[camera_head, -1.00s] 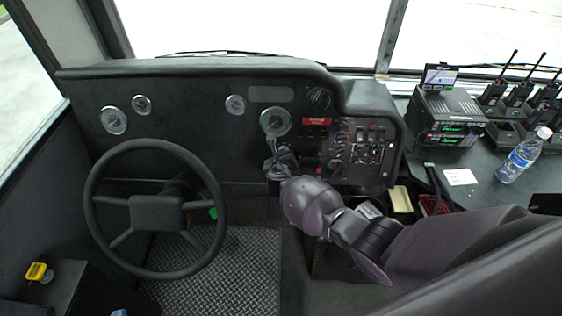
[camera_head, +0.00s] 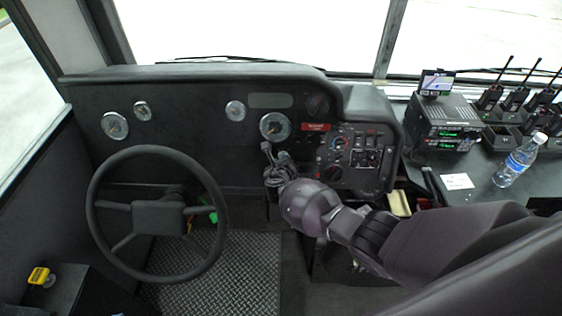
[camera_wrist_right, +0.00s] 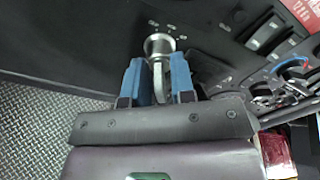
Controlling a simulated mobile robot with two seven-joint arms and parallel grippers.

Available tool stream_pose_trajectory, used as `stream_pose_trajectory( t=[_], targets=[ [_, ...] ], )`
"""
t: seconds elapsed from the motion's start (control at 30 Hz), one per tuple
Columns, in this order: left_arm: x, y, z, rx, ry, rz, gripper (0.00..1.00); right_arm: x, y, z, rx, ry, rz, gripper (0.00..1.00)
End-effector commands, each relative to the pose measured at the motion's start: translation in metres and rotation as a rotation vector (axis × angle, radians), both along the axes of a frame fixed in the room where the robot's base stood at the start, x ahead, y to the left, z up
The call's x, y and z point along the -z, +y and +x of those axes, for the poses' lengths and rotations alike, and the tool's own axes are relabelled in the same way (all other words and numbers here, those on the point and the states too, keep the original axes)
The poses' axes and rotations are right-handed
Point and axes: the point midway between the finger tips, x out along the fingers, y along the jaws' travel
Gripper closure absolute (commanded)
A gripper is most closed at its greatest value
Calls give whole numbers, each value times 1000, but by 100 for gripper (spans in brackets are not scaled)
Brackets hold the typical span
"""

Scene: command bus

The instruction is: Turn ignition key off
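The round metal ignition switch (camera_wrist_right: 160,46) sits on the dark dash panel in the right wrist view, with small markings around it. A metal key (camera_wrist_right: 160,78) extends from it toward my wrist. My right gripper (camera_wrist_right: 158,72) has its two blue fingers on either side of the key, apart from each other, with narrow gaps to it. In the head view my right gripper (camera_head: 273,153) is at the dash just below a round gauge (camera_head: 275,126), and the switch and key are hidden there. My left gripper is not in view.
The steering wheel (camera_head: 157,216) stands left of my right gripper. A panel of switches and knobs (camera_head: 357,158) is close on its right. A radio unit (camera_head: 446,122), handheld radios and a water bottle (camera_head: 520,158) are on the right counter (camera_head: 480,195).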

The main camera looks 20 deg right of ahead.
Motion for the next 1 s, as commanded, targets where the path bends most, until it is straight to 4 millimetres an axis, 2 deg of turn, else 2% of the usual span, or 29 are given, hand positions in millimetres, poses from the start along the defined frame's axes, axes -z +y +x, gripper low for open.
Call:
stream_pose_trajectory(
  t=[0.07,0.47,0.77,1.0],
  targets=[
    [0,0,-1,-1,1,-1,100,0,0,0,-1,-1,1,66],
    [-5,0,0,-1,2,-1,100,-4,4,-6,-1,-2,3,66],
    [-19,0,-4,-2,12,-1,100,-20,18,-42,-1,-1,5,66],
    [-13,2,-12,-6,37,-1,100,-32,30,-70,-1,-1,5,66]
  ],
)
